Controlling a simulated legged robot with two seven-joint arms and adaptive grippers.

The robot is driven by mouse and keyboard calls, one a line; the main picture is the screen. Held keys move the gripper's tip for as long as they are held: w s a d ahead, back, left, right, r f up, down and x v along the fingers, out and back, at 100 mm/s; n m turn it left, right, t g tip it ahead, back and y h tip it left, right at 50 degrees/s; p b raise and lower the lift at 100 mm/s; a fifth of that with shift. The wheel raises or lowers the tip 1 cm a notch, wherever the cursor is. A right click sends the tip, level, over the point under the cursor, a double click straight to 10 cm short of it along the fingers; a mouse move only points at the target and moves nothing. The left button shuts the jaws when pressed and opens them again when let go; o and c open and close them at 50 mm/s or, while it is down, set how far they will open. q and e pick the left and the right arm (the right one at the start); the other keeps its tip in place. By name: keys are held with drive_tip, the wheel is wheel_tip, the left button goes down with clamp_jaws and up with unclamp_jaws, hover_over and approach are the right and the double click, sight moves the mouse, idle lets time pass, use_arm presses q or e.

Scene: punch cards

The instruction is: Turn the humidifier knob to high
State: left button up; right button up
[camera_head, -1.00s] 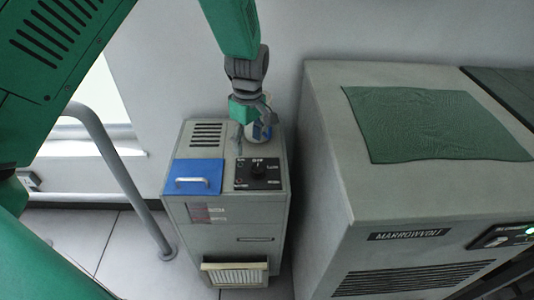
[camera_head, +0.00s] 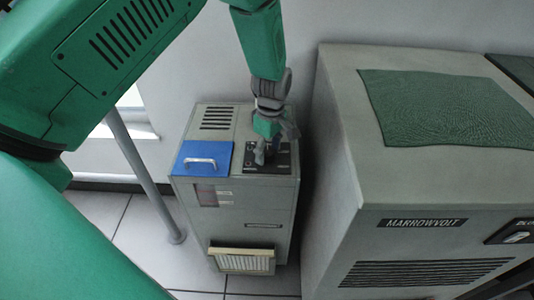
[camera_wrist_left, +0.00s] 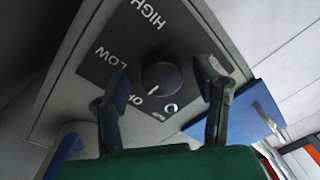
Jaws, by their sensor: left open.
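The humidifier (camera_head: 240,205) is a grey cabinet on the floor, with a black control panel (camera_head: 282,160) on its top. The left wrist view shows the round black knob (camera_wrist_left: 163,76) on the panel (camera_wrist_left: 105,62), with labels HIGH, LOW and OFF. The knob's white mark points toward the OFF side. My left gripper (camera_head: 268,153) is over the panel and hides the knob in the head view. Its open fingers (camera_wrist_left: 163,85) stand on either side of the knob, with gaps visible; I cannot tell their height above the panel. My right gripper is not in view.
A blue lid with a handle (camera_head: 203,158) lies beside the panel and also shows in the wrist view (camera_wrist_left: 262,112). A large grey MARROWVOLT cabinet (camera_head: 345,200) with a green cloth (camera_head: 440,108) stands close on the right. A grey post (camera_head: 145,175) stands to the left.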

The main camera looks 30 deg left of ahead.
use_arm(q)
drive_tip(key=shift+d, duration=0.5)
drive_tip(key=shift+a+f, duration=0.15)
drive_tip(key=shift+a, duration=0.15)
drive_tip(key=shift+a+f, duration=0.15)
drive_tip(key=shift+a, duration=0.55)
drive_tip(key=c, duration=1.1)
drive_tip(key=shift+d, duration=0.55)
drive_tip(key=shift+c, duration=0.2)
drive_tip(key=shift+a, duration=0.15)
